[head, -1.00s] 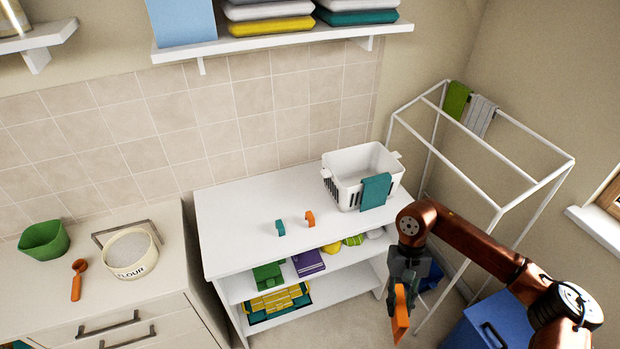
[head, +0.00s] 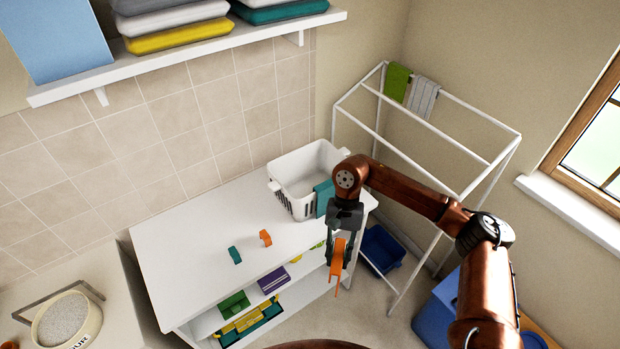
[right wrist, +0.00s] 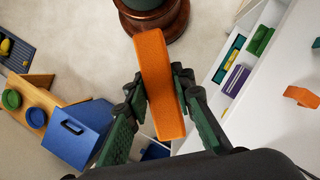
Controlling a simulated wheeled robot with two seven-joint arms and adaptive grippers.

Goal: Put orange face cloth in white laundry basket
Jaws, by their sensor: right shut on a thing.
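The orange face cloth (head: 338,262) hangs from my right gripper (head: 341,250), which is shut on it. In the right wrist view the cloth (right wrist: 160,85) sits between the two fingers of the gripper (right wrist: 158,100). The white laundry basket (head: 284,187) stands on the back right of the white shelf unit's top. A teal cloth (head: 324,198) hangs over its right side. My right gripper is in front of the basket, lower in the picture and apart from it. My left gripper is not in view.
A small teal item (head: 235,255) and an orange item (head: 265,238) stand on the white unit (head: 185,240). A white drying rack (head: 455,155) stands at right. A blue bin (head: 437,308) and blue tray (head: 382,248) are on the floor. A wall shelf (head: 190,52) holds folded cloths.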

